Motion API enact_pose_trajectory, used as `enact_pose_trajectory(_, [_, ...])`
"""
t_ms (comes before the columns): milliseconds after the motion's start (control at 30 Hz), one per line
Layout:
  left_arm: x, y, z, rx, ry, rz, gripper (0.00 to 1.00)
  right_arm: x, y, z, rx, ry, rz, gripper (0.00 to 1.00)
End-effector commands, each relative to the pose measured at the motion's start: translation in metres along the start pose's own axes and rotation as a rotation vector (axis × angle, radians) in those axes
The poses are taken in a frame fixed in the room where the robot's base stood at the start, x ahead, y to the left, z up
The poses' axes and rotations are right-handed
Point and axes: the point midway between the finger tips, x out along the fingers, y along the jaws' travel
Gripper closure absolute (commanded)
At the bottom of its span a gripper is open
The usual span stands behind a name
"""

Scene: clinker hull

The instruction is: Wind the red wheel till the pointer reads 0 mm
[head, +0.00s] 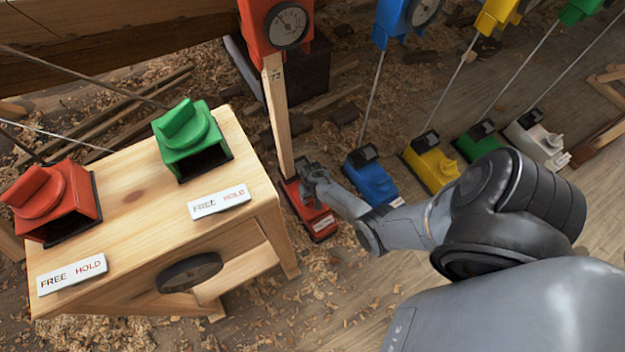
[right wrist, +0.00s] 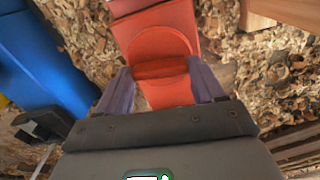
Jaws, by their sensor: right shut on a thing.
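The red unit's base (head: 322,225) stands on the floor below a wooden post. A red housing (head: 262,30) with a round dial (head: 287,25) is at the post's top; the pointer's reading is too small to tell. My right gripper (head: 310,185) is down at the red base and hides the wheel in the head view. In the right wrist view, the red wheel (right wrist: 160,68) has a raised grip bar, and my right gripper (right wrist: 161,84) is shut on it, a finger at each side. My left gripper is not in view.
A wooden bench (head: 135,190) at left carries red (head: 55,205) and green (head: 190,140) knob units with FREE/HOLD plates. Blue (head: 370,180), yellow (head: 430,168), green and white floor units stand to the right of the red one. Wood shavings cover the floor.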

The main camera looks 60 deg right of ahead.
Motion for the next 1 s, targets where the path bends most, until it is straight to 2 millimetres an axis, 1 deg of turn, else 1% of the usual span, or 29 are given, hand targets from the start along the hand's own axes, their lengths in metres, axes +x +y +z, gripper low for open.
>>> enact_pose_trajectory(33, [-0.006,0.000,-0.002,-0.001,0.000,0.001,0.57,-0.003,-0.001,0.001,0.045,-0.002,-0.001,0.62])
enact_pose_trajectory(200, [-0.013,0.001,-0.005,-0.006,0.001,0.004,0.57,-0.002,0.000,0.001,0.208,-0.003,-0.001,0.62])
enact_pose_trajectory(600, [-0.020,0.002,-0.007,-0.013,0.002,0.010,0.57,0.000,0.000,0.001,0.547,-0.001,0.000,0.62])
enact_pose_trajectory(800, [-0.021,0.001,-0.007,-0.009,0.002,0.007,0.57,0.001,0.000,0.001,0.655,-0.001,0.000,0.62])
enact_pose_trajectory(1000, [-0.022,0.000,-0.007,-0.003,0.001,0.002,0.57,0.001,0.000,0.001,0.714,-0.001,0.000,0.62])
